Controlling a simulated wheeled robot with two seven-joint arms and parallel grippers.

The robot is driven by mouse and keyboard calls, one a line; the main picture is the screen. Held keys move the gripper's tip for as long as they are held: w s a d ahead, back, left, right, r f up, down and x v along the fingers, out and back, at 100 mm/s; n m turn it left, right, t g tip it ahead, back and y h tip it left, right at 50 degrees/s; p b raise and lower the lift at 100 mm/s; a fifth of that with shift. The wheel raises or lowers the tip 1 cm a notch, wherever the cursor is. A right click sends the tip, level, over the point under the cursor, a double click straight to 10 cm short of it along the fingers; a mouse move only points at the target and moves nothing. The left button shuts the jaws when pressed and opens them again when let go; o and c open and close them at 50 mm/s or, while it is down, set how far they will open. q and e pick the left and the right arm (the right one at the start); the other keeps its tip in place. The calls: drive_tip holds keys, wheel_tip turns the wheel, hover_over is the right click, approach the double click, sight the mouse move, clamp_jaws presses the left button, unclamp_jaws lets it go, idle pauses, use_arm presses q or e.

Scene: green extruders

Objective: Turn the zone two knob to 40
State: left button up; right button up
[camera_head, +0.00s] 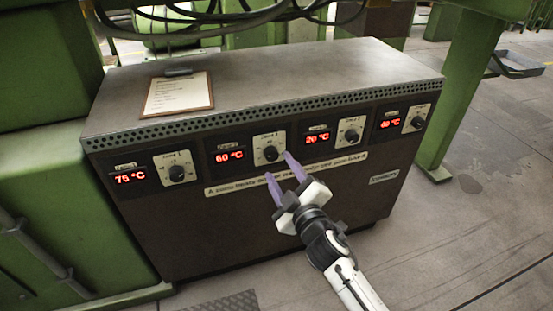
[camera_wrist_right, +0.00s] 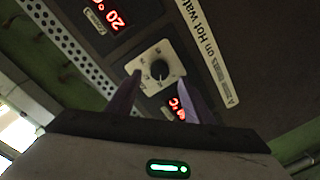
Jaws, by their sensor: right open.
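The zone two knob (camera_head: 270,153) is a black round dial on a pale square plate on the front of a dark control cabinet. The red display (camera_head: 229,156) to its left reads 60 °C. My right gripper (camera_head: 277,165) has purple fingers, apart and empty, in front of the zone two knob. In the right wrist view the knob (camera_wrist_right: 160,72) shows between and beyond the fingertips (camera_wrist_right: 158,82), with no clear contact. Its display (camera_wrist_right: 176,107) is partly hidden by a finger. I cannot read the knob's pointer exactly. My left gripper is not in view.
The neighbouring knobs are at the left (camera_head: 177,172) beside a 75 °C display, and at the right (camera_head: 351,135) beside a 20 °C display. The far-right display (camera_head: 390,124) reads 40 °C. A clipboard (camera_head: 178,95) lies on the cabinet top. Floor in front is clear.

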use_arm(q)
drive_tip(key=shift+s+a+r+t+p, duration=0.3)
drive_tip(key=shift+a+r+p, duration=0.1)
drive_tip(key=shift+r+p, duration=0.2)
use_arm(e)
drive_tip(key=v, duration=0.6)
drive_tip(key=shift+s, duration=0.1)
